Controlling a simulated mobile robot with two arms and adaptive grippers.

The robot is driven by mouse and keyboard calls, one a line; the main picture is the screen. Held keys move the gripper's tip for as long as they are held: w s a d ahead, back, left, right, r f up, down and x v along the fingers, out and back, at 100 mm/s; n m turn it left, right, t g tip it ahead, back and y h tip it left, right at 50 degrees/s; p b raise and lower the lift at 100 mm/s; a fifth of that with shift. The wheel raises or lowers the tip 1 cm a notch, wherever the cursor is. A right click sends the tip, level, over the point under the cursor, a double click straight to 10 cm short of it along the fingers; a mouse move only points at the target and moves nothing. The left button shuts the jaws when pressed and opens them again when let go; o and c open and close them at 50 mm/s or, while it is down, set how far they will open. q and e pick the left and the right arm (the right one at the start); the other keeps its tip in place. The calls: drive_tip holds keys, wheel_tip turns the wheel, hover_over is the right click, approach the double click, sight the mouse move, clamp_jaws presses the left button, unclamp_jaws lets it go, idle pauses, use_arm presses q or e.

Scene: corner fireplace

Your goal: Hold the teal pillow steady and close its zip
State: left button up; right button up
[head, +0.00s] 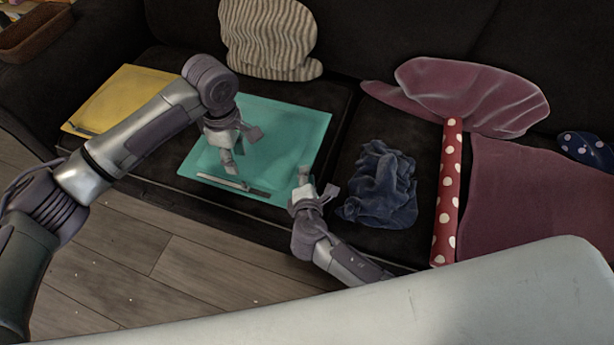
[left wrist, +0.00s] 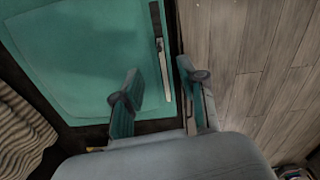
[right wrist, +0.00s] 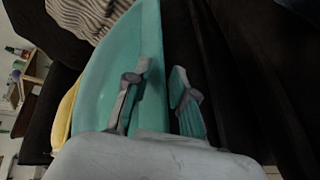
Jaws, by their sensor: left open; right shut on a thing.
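The teal pillow (head: 290,125) lies flat on the dark sofa seat. Its zip (head: 222,181) runs along the front edge, part pale and part dark. In the left wrist view the zip (left wrist: 162,68) passes between my left fingers, and the pillow (left wrist: 85,50) fills the left. My left gripper (head: 240,150) is open above the pillow, behind the zip; I cannot tell whether it touches. My right gripper (head: 315,183) is shut on the pillow's front right corner. In the right wrist view the pillow's edge (right wrist: 150,35) runs between my right fingers; the grip itself is partly hidden.
A yellow pillow (head: 130,95) lies at left and a striped cushion (head: 268,40) behind. A crumpled blue cloth (head: 380,190) lies right of my right gripper. Further right are a red dotted roll (head: 448,190) and mauve cushions (head: 540,200). Wooden floor (head: 160,260) is clear in front.

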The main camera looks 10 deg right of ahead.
sight(244, 182)
use_arm(q)
drive_tip(key=shift+d, duration=0.15)
drive_tip(key=c, duration=0.4)
drive_tip(key=shift+m, duration=0.8)
wheel_tip(244, 182, down, 11)
clamp_jaws()
